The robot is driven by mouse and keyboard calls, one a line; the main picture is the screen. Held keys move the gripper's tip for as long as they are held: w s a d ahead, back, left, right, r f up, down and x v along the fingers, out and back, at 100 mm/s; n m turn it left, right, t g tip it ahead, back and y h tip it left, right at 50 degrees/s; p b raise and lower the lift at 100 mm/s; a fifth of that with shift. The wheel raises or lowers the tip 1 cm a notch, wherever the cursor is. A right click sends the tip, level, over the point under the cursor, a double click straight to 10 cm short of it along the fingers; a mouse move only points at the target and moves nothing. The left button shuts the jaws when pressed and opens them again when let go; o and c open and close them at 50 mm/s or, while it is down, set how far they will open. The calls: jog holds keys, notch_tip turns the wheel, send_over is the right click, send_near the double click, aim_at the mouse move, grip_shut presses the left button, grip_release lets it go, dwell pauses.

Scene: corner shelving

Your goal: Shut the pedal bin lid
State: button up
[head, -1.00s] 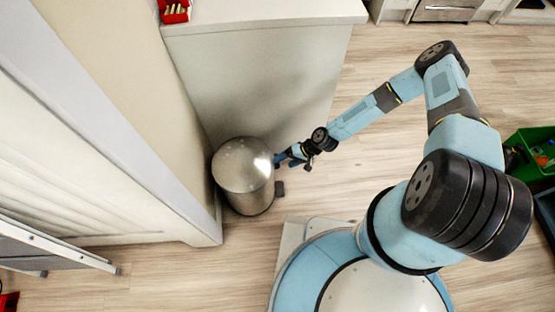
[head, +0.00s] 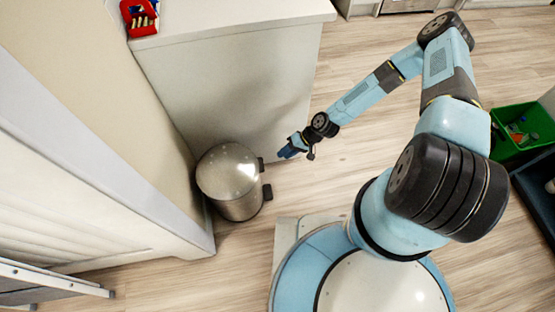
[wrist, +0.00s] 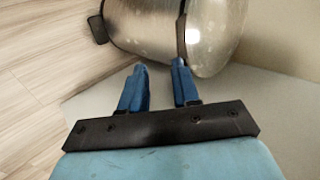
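The pedal bin is a round metal cylinder (head: 240,207) standing upright on the floor, close to the wall corner. Its domed lid (head: 226,170) lies down over the body and looks shut. A dark pedal (head: 267,192) sticks out low on its right side. In the wrist view the bin body (wrist: 145,25) shows at the top, with the lid (wrist: 212,40) at right beyond a dark rim band. My gripper (head: 284,153) is right of the bin, a small gap away. Its two blue fingers (wrist: 158,67) are apart with nothing between them.
A white cabinet (head: 235,80) stands behind the bin, with a red container (head: 139,18) on top. A wall (head: 100,90) closes off the left. A green crate (head: 522,128) and a dark blue crate (head: 525,183) are at right. The wooden floor right of my gripper is clear.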

jog(key=shift+v, duration=2.25)
jog(key=shift+r, duration=0.1)
jog(key=w+d+r+t+h, duration=0.1)
jog(key=w+d+r+h, duration=0.1)
jog(key=w+d+r, duration=0.5)
jog(key=w+d+r+h, duration=0.1)
jog(key=d+r+h, duration=0.3)
jog(key=r, duration=0.7)
jog(key=w+d+r+t+h, duration=0.1)
jog(key=w+d+r, duration=0.3)
jog(key=d+r, duration=0.4)
jog(key=s+d+r+m+t+h, duration=0.1)
jog(key=s+r, duration=0.2)
jog(key=r, duration=0.8)
jog(key=s+d+r+t+h, duration=0.1)
jog(key=s+r, duration=0.2)
jog(key=r, duration=0.7)
jog(key=s+d+r+m+t+h, duration=0.1)
jog(key=s+r+t, duration=0.15)
jog(key=r, duration=0.85)
jog(key=s+r+m+t+y, duration=0.1)
jog(key=s+r+t, duration=0.1)
jog(key=s+r, duration=0.9)
jog(key=s, duration=0.5)
jog(key=shift+a+r+m+y, duration=0.3)
jog(key=shift+r, duration=0.05)
